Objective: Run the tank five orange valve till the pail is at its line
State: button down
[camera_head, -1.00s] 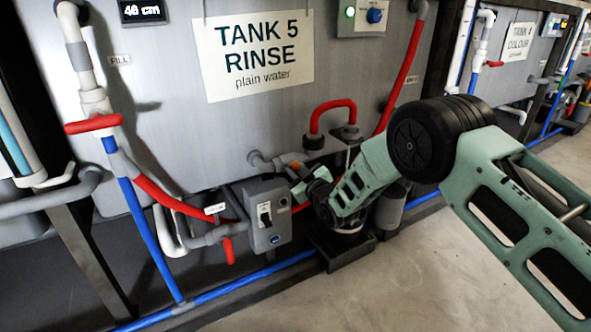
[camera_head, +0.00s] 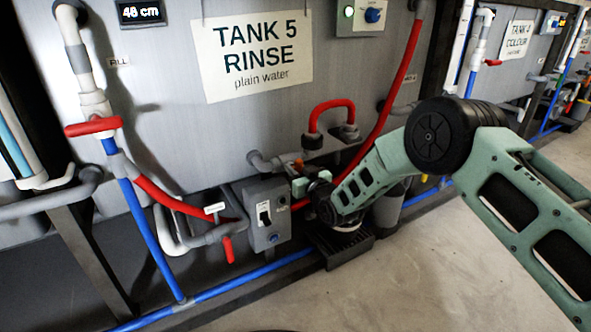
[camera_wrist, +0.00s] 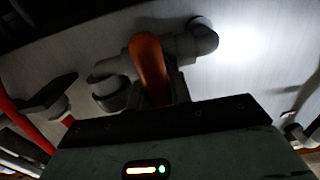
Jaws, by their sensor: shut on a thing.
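The orange valve (camera_head: 298,163) sits on a grey pipe low on tank five. In the wrist view its orange handle (camera_wrist: 150,68) stands roughly upright, its lower end hidden behind my gripper's dark edge. My gripper (camera_head: 306,183) is at the valve and shut on the handle; the fingertips are not clearly seen. A dark slatted stand (camera_head: 345,250) is on the floor beneath my arm. A pale round edge shows just above it, mostly hidden by my arm. I cannot tell whether this is the pail, and no line or water level shows.
A grey switch box (camera_head: 267,215) stands just left of my gripper. A red-handled fill valve (camera_head: 93,127) and red and blue pipes are further left. A red hose (camera_head: 400,90) runs down at the right. The floor (camera_head: 440,270) at lower right is clear.

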jog(key=shift+f, duration=0.1)
jog(key=c, duration=1.3)
grip_release()
jog(key=p+v, duration=0.5)
jog(key=v, duration=1.2)
jog(key=shift+s+d+p, duration=0.15)
jog(key=shift+d+p, duration=0.05)
jog(key=shift+p, duration=0.1)
